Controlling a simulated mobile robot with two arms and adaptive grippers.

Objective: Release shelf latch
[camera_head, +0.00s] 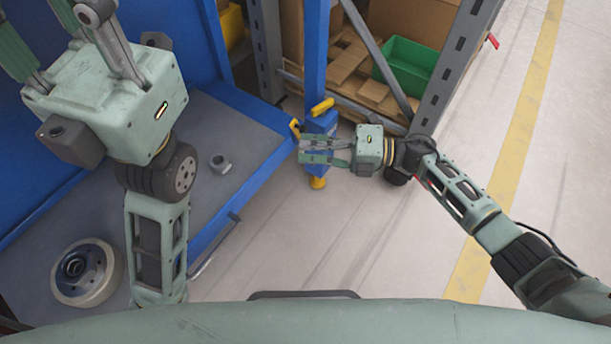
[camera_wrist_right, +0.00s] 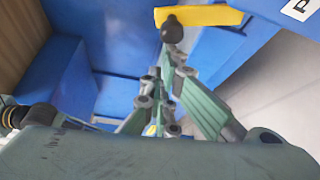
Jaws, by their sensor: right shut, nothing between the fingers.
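A blue post with a blue block (camera_head: 321,122) stands at the corner of the blue shelf unit. A yellow lever (camera_head: 321,107) sits on the block, and a second yellow piece (camera_head: 295,128) is on its left side. In the right wrist view a yellow bar (camera_wrist_right: 205,15) with a black knob (camera_wrist_right: 172,31) lies just beyond my fingertips. My right gripper (camera_head: 312,151) is shut and empty, in front of the block; whether it touches is unclear. My left gripper (camera_head: 50,28) is at the upper left, fingers spread, tips partly cut off, away from the latch.
Behind the post, a rack upright (camera_head: 455,62) stands beside a green bin (camera_head: 408,66) and cardboard boxes. The floor at the right, with a yellow line (camera_head: 520,130), is clear.

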